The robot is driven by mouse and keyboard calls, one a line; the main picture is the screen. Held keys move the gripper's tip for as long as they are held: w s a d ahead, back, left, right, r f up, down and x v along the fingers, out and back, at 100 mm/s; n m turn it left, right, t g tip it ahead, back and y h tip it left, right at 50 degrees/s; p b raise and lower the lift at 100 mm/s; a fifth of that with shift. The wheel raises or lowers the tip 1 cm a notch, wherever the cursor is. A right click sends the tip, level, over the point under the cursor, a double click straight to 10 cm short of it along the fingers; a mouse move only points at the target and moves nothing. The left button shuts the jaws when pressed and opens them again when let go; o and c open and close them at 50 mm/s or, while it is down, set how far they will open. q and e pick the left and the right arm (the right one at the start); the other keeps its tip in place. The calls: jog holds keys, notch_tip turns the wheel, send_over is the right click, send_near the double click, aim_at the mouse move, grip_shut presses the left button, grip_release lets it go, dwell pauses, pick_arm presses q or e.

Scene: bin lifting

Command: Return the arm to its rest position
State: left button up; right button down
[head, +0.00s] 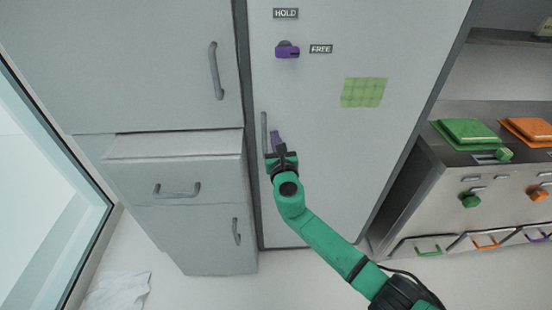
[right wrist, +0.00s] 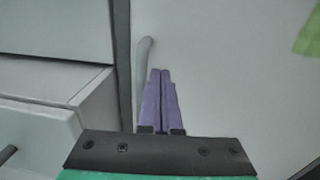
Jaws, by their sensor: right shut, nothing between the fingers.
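My right arm (head: 325,240) is green and reaches up from the lower right in the head view. My right gripper (head: 276,139) has purple fingers and is in front of the tall grey door, beside its vertical handle (head: 264,133). In the right wrist view the two purple fingers (right wrist: 160,100) are together with nothing between them. The handle (right wrist: 142,75) shows just left of the fingers there; I cannot tell whether they touch. My left gripper is in neither view.
A drawer (head: 175,172) at the left stands partly out. The door carries a purple knob (head: 287,50) by HOLD and FREE labels and a green patch (head: 363,92). A unit with green and orange lids (head: 467,132) stands at right. A white cloth (head: 118,291) lies on the floor.

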jog(key=s, duration=0.8)
jog(key=d+f+m+g+h, duration=0.1)
jog(key=d+f+m+g, duration=0.25)
jog(key=f, duration=0.55)
jog(key=d+f+m+g+h, duration=0.15)
jog(key=d+f+m, duration=0.35)
jog(key=f, duration=0.5)
jog(key=s+d+f+m+g, duration=0.3)
jog(key=s+d+f+m, duration=0.25)
jog(key=f, duration=0.35)
jog(key=s+d+f+m+g, duration=0.2)
jog(key=s+d+f+m, duration=0.3)
jog(key=f, duration=0.5)
jog(key=s+d+f+m+g, duration=0.2)
jog(key=s+f+m, duration=0.3)
jog(key=s, duration=0.6)
jog(key=s+d+f+m+g, duration=0.2)
jog(key=s+f+m, duration=0.3)
jog(key=s, duration=0.7)
jog(key=s+d+f+m+g, duration=0.2)
jog(key=s+d+f+m, duration=0.2)
jog(key=s, duration=0.7)
jog(key=shift+s+f+m+g, duration=0.25)
jog(key=shift+f+m+g, duration=0.15)
jog(key=shift+f+m, duration=0.7)
jog(key=shift+r, duration=0.2)
